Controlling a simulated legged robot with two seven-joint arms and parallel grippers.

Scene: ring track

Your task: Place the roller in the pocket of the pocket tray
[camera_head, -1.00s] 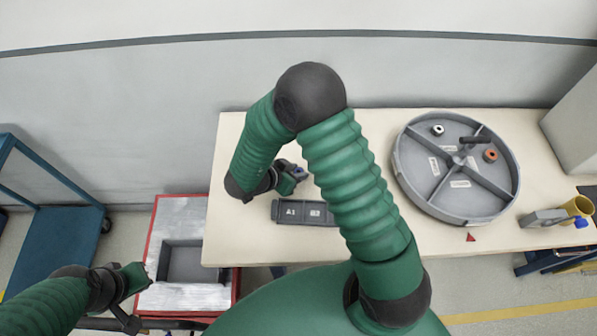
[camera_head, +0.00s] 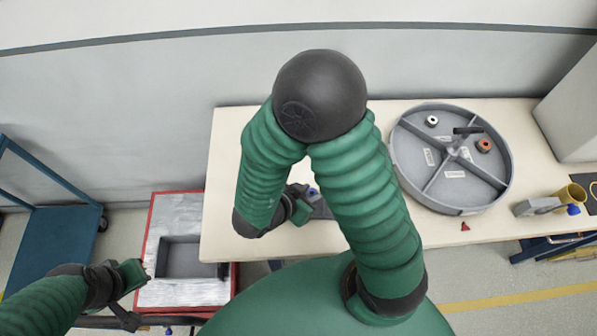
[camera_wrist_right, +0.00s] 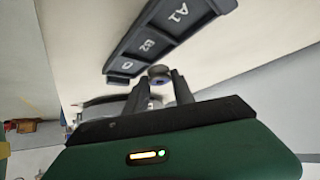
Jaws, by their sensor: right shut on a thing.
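The pocket tray (camera_wrist_right: 165,38) is a dark grey strip with a row of labelled pockets, such as A1 and B2, on the pale table. In the head view only a piece of it (camera_head: 322,211) shows; my right arm covers the rest. My right gripper (camera_head: 309,196) is beside the tray and shut on the roller (camera_wrist_right: 158,73), a small grey piece with a blue part. In the right wrist view the roller is between the fingertips, near the tray's end pocket. My left gripper (camera_head: 146,272) is by the grey bin at lower left; its jaw opening is unclear.
A round grey divided tray (camera_head: 452,205) with small parts stands on the table (camera_head: 232,180) at right. A grey bin (camera_head: 182,241) sits on a red-edged stand at lower left.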

